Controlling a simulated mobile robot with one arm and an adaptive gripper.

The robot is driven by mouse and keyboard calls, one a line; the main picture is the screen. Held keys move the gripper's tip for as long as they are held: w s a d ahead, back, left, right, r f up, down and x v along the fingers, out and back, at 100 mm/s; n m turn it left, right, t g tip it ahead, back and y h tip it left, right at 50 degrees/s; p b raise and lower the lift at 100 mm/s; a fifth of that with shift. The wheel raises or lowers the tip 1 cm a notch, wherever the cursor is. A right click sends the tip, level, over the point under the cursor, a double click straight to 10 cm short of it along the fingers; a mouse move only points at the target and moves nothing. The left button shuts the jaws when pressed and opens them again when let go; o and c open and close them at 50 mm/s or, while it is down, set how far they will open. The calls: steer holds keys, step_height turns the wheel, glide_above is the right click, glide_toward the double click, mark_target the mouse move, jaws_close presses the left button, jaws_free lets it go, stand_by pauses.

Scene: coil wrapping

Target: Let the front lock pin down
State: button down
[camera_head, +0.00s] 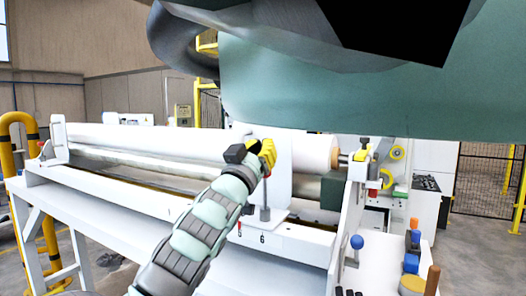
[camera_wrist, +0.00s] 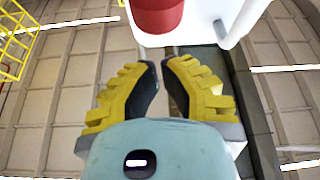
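My gripper (camera_head: 262,153) is at the end of my raised arm, in front of the white roll (camera_head: 315,152) and next to a white upright plate (camera_head: 280,182). In the wrist view its yellow fingers (camera_wrist: 162,78) stand apart with a narrow gap and nothing between them. A red cylinder (camera_wrist: 157,15) on a white part (camera_wrist: 200,22) lies just beyond the fingertips; no contact shows. I cannot tell for certain which part is the front lock pin. A small red piece (camera_head: 372,193) sits under the roll's right end holder.
A blue-knobbed lever (camera_head: 356,243) stands at the machine's right end. Several coloured parts (camera_head: 413,240) stand on the shelf beside it. A large green body (camera_head: 350,95) hides the upper right. A yellow guard rail (camera_head: 22,120) stands at the left.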

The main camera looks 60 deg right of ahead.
step_height(320, 180, down, 3)
steer(key=shift+s+d+r+p, duration=0.1)
steer(key=shift+s+d+p, duration=0.05)
steer(key=shift+p, duration=0.55)
step_height(320, 180, down, 3)
steer(key=b, duration=0.2)
steer(key=shift+b, duration=0.35)
